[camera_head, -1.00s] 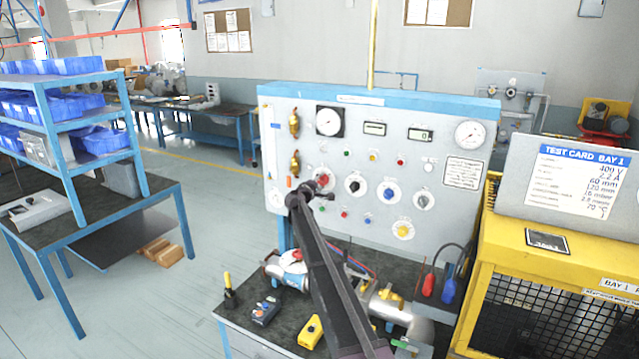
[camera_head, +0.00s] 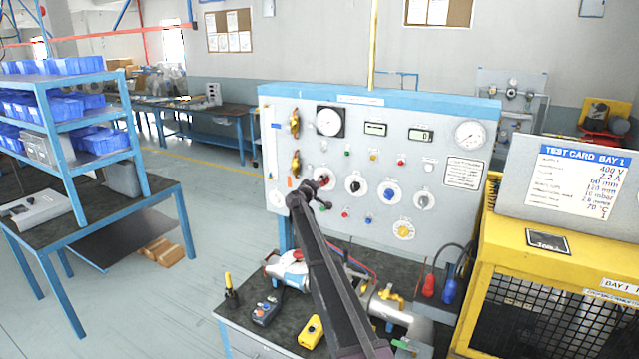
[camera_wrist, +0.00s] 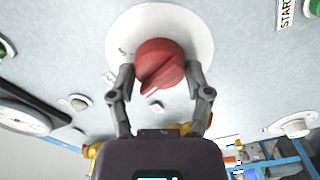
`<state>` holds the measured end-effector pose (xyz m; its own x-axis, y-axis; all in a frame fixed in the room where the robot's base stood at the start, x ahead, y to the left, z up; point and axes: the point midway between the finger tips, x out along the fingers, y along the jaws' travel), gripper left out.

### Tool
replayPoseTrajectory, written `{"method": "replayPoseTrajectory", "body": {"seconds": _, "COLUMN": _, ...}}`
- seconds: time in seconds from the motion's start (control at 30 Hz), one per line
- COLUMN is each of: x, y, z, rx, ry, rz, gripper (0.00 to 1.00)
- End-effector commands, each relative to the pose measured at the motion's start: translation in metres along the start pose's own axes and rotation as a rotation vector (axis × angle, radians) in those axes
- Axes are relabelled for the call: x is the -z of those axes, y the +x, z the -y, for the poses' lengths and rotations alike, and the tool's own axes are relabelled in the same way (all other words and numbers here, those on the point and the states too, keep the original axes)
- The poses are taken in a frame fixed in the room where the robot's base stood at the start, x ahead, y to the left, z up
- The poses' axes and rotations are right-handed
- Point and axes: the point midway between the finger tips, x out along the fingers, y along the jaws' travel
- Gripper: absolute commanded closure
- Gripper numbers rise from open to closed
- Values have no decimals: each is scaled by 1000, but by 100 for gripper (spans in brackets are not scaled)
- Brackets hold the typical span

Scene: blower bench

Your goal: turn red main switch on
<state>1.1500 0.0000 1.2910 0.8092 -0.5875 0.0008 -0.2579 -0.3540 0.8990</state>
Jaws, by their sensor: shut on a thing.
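The red main switch (camera_wrist: 160,62) is a red rotary knob on a round white plate (camera_wrist: 118,40) in the wrist view. My gripper (camera_wrist: 160,78) has one finger on each side of the knob and is shut on it. In the head view the red knob (camera_head: 324,172) shows only partly, behind my gripper (camera_head: 320,190) at the left part of the grey panel (camera_head: 345,230). The knob's grip bar looks slanted in the wrist view. The printed marks on the plate are too small to read.
Black (camera_head: 355,184), blue (camera_head: 389,191) and yellow (camera_head: 403,230) knobs sit nearby on the panel. Small coloured buttons lie around them. The bench (camera_head: 270,335) below holds a blower pipe and tools. A yellow cage (camera_head: 560,265) stands at right.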

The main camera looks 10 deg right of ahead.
Motion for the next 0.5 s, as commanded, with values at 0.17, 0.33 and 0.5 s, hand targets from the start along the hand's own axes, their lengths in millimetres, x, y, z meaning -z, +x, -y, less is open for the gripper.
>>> {"method": "replayPoseTrajectory", "body": {"seconds": 0.17, "x": 0, "y": 2, "z": 0, "rx": -1, "ry": 167, "rz": -1, "gripper": 84}}
{"method": "replayPoseTrajectory", "body": {"seconds": 0.33, "x": 0, "y": 2, "z": 0, "rx": -1, "ry": 328, "rz": -1, "gripper": 84}}
{"method": "replayPoseTrajectory", "body": {"seconds": 0.5, "x": 0, "y": 2, "z": 0, "rx": -1, "ry": 490, "rz": -1, "gripper": 84}}
